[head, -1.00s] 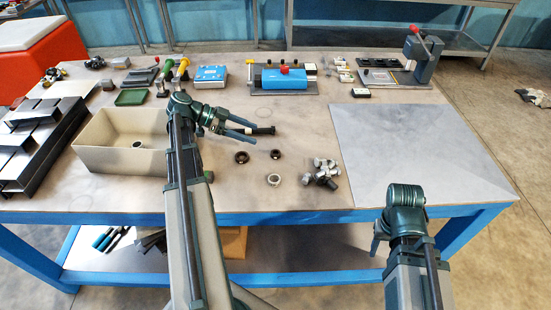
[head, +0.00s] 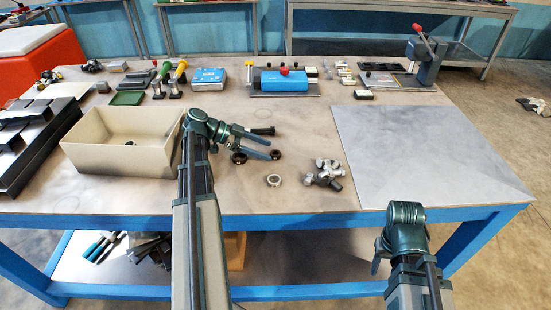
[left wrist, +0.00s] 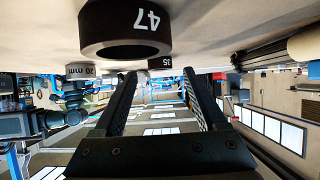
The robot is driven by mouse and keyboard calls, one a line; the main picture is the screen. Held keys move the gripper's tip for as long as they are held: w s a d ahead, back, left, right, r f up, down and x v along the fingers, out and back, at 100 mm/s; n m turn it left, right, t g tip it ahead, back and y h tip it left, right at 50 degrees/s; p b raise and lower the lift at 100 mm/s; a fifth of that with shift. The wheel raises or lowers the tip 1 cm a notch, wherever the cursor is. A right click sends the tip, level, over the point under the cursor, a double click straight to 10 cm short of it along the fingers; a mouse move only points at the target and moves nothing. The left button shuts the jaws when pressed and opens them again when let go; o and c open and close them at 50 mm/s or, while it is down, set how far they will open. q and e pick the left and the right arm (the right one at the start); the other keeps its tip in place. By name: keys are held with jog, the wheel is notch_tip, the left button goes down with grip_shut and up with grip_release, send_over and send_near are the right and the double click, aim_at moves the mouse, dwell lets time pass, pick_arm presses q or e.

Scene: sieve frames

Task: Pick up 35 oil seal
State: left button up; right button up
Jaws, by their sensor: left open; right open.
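The 35 oil seal is a small dark ring (head: 276,154) lying on the table. In the left wrist view it is the dark ring marked 35 (left wrist: 159,62), ahead between the fingertips. My left gripper (head: 270,148) is open and empty, low over the table, its fingers pointing towards that ring; contact cannot be told. In the left wrist view its fingers (left wrist: 159,74) are spread. A larger dark ring marked 47 (left wrist: 125,32) lies beside the near finger; it also shows in the head view (head: 238,158). My right gripper (head: 378,260) is open at the front edge, mostly hidden.
A silver ring marked 20 mm (head: 273,180) and a cluster of bolts (head: 326,175) lie nearer the front. A black cylinder (head: 263,130) lies just beyond my left fingers. A beige bin (head: 115,160) stands left. A grey mat (head: 425,150) on the right is clear.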

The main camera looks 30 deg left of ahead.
pick_arm(q)
jog(key=shift+x, duration=0.95)
jog(key=shift+w+d+f+b, duration=0.15)
jog(key=shift+d+f+b, duration=0.05)
jog(key=shift+d+b, duration=0.1)
jog(key=shift+a, duration=0.1)
grip_shut()
jog(key=shift+r, duration=0.15)
jog(key=shift+r+p, duration=0.9)
jog(key=shift+p, duration=0.15)
notch_tip(320, 180, up, 2)
jog(key=shift+r+p, duration=0.1)
jog(key=shift+p, duration=0.95)
jog(key=s, duration=1)
jog(key=s+p, duration=0.1)
jog(key=s, duration=0.5)
jog(key=shift+r, duration=0.4)
